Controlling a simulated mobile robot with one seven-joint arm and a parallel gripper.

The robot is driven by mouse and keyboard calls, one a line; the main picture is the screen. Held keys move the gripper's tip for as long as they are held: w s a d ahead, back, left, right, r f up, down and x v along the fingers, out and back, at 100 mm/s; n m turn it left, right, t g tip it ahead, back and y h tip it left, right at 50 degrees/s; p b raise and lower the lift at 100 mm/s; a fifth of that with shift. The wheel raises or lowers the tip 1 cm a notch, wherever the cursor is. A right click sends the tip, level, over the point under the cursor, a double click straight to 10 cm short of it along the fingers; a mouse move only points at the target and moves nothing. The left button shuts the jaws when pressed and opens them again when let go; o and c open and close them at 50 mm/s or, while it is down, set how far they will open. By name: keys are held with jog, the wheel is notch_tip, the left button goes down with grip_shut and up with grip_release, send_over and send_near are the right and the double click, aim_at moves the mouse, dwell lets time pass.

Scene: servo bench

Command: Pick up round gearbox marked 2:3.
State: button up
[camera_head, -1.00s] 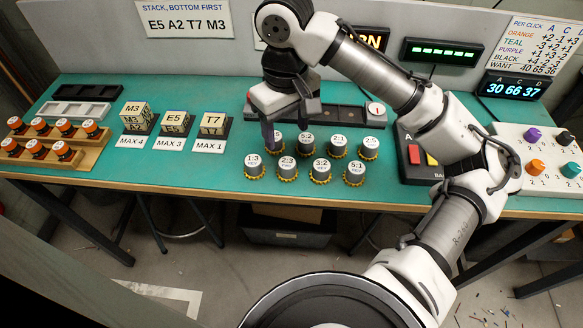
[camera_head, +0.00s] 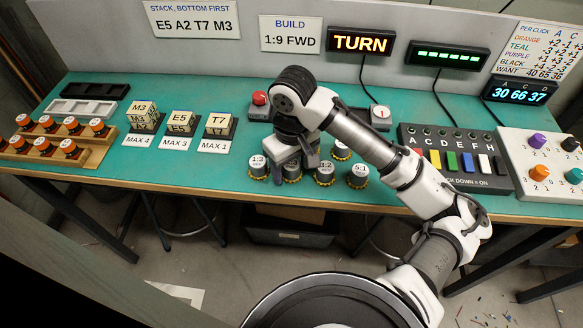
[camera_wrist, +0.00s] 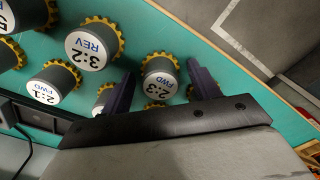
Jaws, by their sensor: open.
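The round gearbox marked 2:3 (camera_wrist: 160,84) is a grey cylinder with a yellow toothed base and a white top label reading 2:3 FWD. In the wrist view it lies between my gripper's (camera_wrist: 161,68) two dark fingers, with gaps visible on both sides. My gripper is open. In the head view the 2:3 gearbox (camera_head: 291,174) stands upright in the front row, partly hidden by my gripper (camera_head: 296,160), which is low over it. I cannot tell the exact finger height.
Gearbox 1:3 (camera_head: 258,166) stands left of it; gearbox 3:2 (camera_head: 325,175) and gearbox 5:1 (camera_head: 358,176) stand right. Gearbox 2:1 (camera_wrist: 54,82) is behind. My arm hides part of the back row. The teal bench (camera_head: 215,170) is clear to the left.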

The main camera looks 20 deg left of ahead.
jog(key=c, duration=0.9)
jog(key=shift+r, duration=0.1)
